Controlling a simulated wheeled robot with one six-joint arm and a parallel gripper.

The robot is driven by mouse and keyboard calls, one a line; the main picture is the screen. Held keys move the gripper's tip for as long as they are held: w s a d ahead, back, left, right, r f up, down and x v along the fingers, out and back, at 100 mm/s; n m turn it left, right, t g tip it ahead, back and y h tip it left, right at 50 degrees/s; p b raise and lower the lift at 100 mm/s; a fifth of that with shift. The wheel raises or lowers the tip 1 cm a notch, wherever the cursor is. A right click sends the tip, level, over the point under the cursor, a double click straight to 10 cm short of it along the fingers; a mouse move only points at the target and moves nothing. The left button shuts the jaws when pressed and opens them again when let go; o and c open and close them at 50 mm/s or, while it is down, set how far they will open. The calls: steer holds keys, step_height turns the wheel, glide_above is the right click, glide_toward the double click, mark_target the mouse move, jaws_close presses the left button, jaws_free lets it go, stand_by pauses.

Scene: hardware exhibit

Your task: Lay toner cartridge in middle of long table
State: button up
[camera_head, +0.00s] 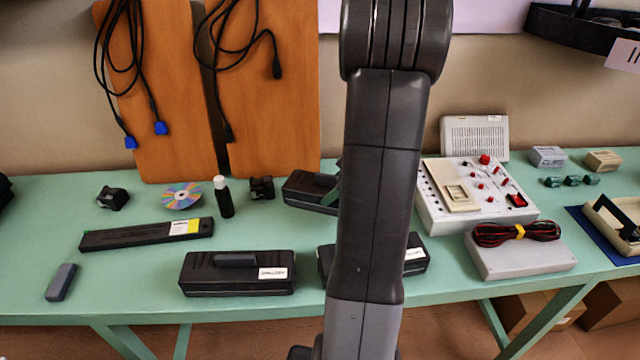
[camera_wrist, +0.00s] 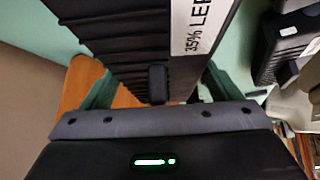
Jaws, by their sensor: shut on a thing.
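The toner cartridge (camera_wrist: 130,45) is a black ribbed block with a white label partly reading "35%", in the upper part of the wrist view. My gripper (camera_wrist: 158,95) is shut on it, with a green finger on either side. In the head view my arm hides most of the gripper; a green finger shows against a black block (camera_head: 308,188), which appears to be the held cartridge. I cannot tell whether it touches the table. The long green table (camera_head: 130,290) crosses the head view.
Black labelled boxes (camera_head: 237,275) (camera_head: 415,265) lie near the front edge. A long black bar (camera_head: 150,233), disc (camera_head: 181,196) and dark bottle (camera_head: 223,198) are left. A control panel (camera_head: 478,195) and grey box with cables (camera_head: 520,257) stand right. Orange boards (camera_head: 270,90) lean behind.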

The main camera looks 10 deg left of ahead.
mark_target(320, 204)
steer(key=a+n+g, duration=0.1)
steer(key=a+r+n+g, duration=0.1)
steer(key=n, duration=0.1)
steer(key=s+a+n+g, duration=0.1)
steer(key=a+n, duration=0.1)
steer(key=shift+s+r+b, duration=0.1)
steer(key=shift+r+b, duration=0.15)
steer(key=shift+b, duration=0.1)
steer(key=shift+f+b, duration=1.05)
steer(key=shift+f, duration=2.3)
steer(key=shift+f+b, duration=0.5)
steer(key=shift+b, duration=0.1)
steer(key=o, duration=1.5)
steer(key=shift+o, duration=0.2)
